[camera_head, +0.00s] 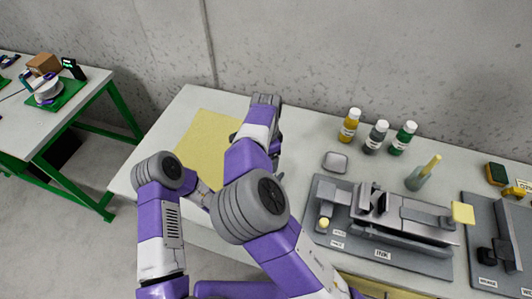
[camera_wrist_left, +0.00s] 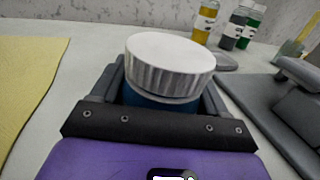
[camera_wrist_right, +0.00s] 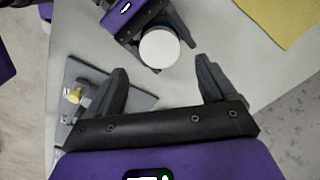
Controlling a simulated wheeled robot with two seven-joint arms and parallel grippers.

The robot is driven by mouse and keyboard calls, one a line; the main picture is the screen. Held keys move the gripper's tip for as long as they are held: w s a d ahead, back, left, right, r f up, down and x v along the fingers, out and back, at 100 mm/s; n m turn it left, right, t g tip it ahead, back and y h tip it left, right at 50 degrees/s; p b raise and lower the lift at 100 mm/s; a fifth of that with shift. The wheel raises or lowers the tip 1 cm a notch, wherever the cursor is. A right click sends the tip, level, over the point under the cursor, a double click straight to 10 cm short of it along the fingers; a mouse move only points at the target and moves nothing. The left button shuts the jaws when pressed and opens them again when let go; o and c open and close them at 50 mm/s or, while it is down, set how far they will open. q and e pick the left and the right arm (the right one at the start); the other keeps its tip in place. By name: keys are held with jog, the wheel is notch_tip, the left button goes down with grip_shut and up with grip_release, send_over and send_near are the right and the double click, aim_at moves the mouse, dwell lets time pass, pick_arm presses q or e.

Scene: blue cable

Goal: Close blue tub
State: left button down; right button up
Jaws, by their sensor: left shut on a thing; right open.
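The blue tub (camera_wrist_left: 150,98) stands upright between the fingers of my left gripper (camera_wrist_left: 158,92), which is shut on its body. A white ribbed lid (camera_wrist_left: 170,62) sits on top of the tub; I cannot tell whether it is tight. In the right wrist view the round white lid (camera_wrist_right: 160,48) shows from above beside the left gripper. My right gripper (camera_wrist_right: 162,85) is open and empty, its two fingers apart, with the lid beyond its fingertips. In the head view my arms hide the tub and both fingertip areas.
A yellow mat (camera_head: 207,148) lies on the table's left part. Yellow, grey and green bottles (camera_head: 375,137) stand at the back. A grey dish (camera_head: 335,162) and a dark plate with a grey device (camera_head: 400,220) lie to the right.

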jog(key=n, duration=0.6)
jog(key=shift+r, duration=0.25)
jog(key=n, duration=0.3)
jog(key=shift+r+n, duration=0.15)
jog(key=shift+n, duration=0.25)
jog(key=n, duration=0.3)
jog(key=shift+r+n, duration=0.15)
jog(key=shift+n, duration=0.25)
jog(key=n, duration=0.4)
jog(key=shift+r+n, duration=0.15)
jog(key=shift+n, duration=0.25)
jog(key=shift+f, duration=4)
